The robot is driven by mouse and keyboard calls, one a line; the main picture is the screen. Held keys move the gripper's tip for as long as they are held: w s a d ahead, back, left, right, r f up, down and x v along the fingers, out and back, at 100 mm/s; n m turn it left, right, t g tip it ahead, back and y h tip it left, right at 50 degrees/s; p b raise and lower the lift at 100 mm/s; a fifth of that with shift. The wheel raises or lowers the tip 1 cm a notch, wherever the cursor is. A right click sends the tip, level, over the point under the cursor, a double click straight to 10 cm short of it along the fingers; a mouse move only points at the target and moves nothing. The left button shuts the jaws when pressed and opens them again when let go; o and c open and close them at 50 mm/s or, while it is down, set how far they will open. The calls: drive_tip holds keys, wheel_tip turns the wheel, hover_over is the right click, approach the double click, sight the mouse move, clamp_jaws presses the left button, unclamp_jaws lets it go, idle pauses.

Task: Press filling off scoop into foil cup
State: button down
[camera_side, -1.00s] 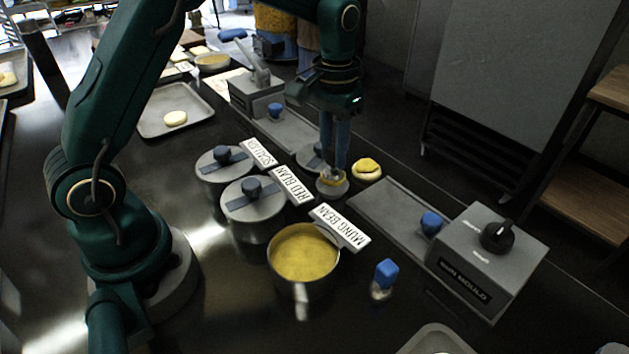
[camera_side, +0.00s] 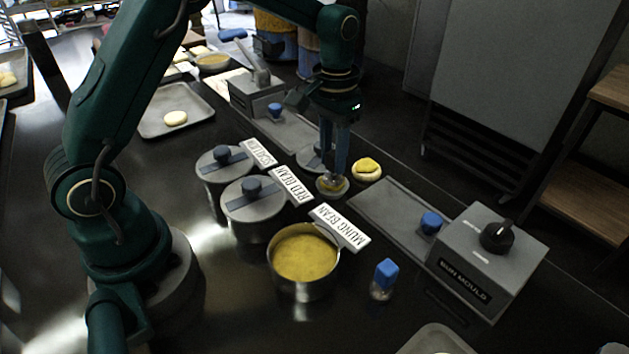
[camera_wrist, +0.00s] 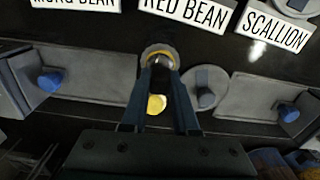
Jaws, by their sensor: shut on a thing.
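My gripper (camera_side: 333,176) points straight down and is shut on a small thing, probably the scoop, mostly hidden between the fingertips. Directly below is a small round silvery cup (camera_side: 332,189), likely the foil cup, with yellow filling showing inside. In the wrist view my fingertips (camera_wrist: 160,64) meet over this cup (camera_wrist: 150,50); whether the held tool touches the filling cannot be told. A pale round piece topped with yellow filling (camera_side: 367,168) sits just right of the cup, and it shows between my fingers in the wrist view (camera_wrist: 157,103).
An open pot of yellow filling (camera_side: 305,257) stands in front by the MUNG BEAN label (camera_side: 340,226). Two lidded pots (camera_side: 252,207) are to the left. The bun mould (camera_side: 480,262) is at right. A blue-capped shaker (camera_side: 385,278) stands near front.

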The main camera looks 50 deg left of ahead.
drive_tip(key=shift+f, duration=0.8)
idle(1.4)
drive_tip(key=shift+r, duration=3.6)
